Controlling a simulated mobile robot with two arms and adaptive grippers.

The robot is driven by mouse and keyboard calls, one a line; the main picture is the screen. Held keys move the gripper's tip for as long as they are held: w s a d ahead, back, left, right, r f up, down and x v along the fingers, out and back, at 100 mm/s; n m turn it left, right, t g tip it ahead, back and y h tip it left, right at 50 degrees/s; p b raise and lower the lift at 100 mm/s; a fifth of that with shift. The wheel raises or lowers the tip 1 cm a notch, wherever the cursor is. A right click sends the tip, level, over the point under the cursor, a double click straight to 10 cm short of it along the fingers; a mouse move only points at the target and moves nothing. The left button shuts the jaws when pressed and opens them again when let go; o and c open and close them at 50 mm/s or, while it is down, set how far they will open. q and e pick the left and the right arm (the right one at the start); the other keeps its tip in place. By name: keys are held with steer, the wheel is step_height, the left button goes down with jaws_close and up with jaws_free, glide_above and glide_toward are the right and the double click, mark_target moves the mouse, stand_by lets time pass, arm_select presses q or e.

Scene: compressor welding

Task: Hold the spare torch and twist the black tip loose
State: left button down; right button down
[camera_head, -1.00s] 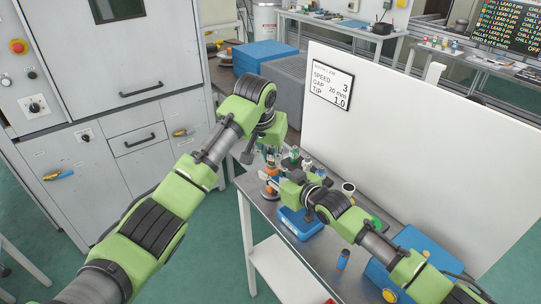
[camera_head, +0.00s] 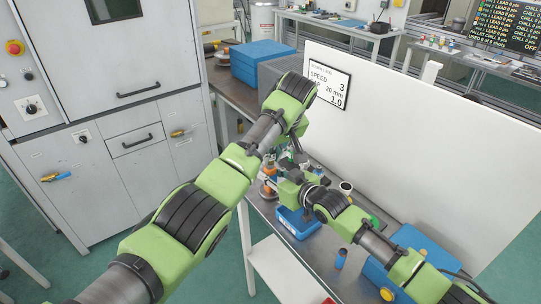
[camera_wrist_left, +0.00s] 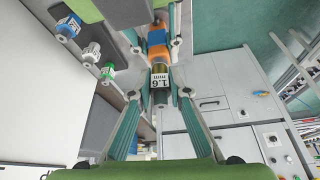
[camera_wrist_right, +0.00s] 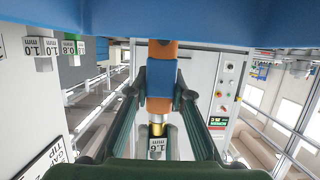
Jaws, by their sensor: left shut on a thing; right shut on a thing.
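The spare torch has an orange and blue body. In the right wrist view its blue section (camera_wrist_right: 161,82) is between the fingers of my right gripper (camera_wrist_right: 163,92), which is shut on it. Below the blue is a brass collar (camera_wrist_right: 158,129), then a tip labelled 1.6 mm (camera_wrist_right: 157,147). In the left wrist view my left gripper (camera_wrist_left: 158,92) is shut around this dark grey tip (camera_wrist_left: 160,100), in line with the orange torch body (camera_wrist_left: 157,45). In the head view the arms largely hide the torch. I cannot tell whether the tip has turned.
Several labelled tips, blue, white and green (camera_wrist_left: 107,71), stand beside the torch in the left wrist view. A white panel (camera_head: 430,150) stands behind.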

arm_select(q)
steer(key=shift+n, duration=0.5)
arm_select(e)
steer(key=shift+w+r, duration=0.1)
steer(key=shift+r, duration=0.05)
arm_select(q)
steer(key=shift+a, duration=0.1)
steer(key=shift+f+n+y, duration=0.1)
steer(key=shift+n+y, duration=0.3)
steer(key=shift+n, duration=0.3)
steer(key=c, duration=1.8)
jaws_free()
steer(key=shift+d, duration=0.2)
